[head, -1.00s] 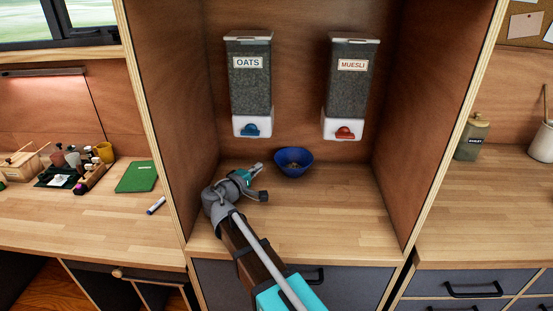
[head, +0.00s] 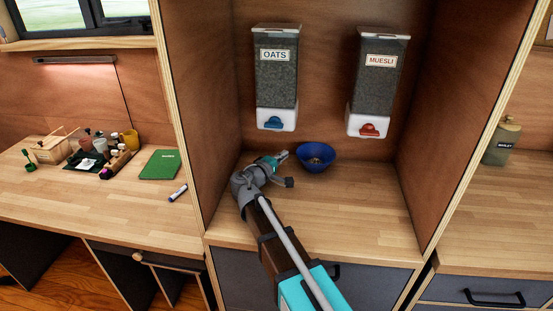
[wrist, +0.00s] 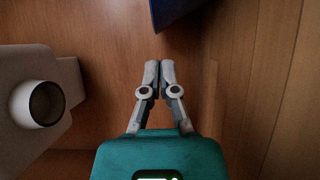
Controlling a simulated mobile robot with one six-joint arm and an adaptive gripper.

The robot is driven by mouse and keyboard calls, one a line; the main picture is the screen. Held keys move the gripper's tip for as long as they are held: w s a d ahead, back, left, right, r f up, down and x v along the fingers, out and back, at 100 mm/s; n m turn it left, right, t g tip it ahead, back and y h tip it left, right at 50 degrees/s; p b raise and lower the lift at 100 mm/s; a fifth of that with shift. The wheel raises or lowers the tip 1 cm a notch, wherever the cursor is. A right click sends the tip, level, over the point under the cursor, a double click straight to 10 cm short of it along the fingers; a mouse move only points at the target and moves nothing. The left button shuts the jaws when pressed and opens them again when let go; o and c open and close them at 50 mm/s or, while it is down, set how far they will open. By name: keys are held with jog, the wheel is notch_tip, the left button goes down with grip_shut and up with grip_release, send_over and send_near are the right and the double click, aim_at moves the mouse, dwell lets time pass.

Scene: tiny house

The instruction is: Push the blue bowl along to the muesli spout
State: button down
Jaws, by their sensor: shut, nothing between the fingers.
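The blue bowl (head: 315,163) stands upright on the wooden counter, with some pale brown contents inside. It lies between the oats and muesli dispensers in the head view, left of the red muesli spout (head: 368,130). Part of its dark blue side shows at the top edge of the wrist view (wrist: 174,10). My gripper (head: 285,155) is just left of the bowl, low over the counter, pointing toward it with a small gap. In the wrist view my gripper's fingertips (wrist: 159,66) are together and empty.
The muesli dispenser (head: 379,75) and oats dispenser (head: 275,80) hang on the alcove's back wall. A pale part with a round dark opening (wrist: 45,103) is close at the left of the wrist view. Counter right of the bowl (head: 365,185) is clear up to the right wall (head: 445,120).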

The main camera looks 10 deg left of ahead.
jog(key=shift+x, duration=3.3)
jog(key=shift+s, duration=0.1)
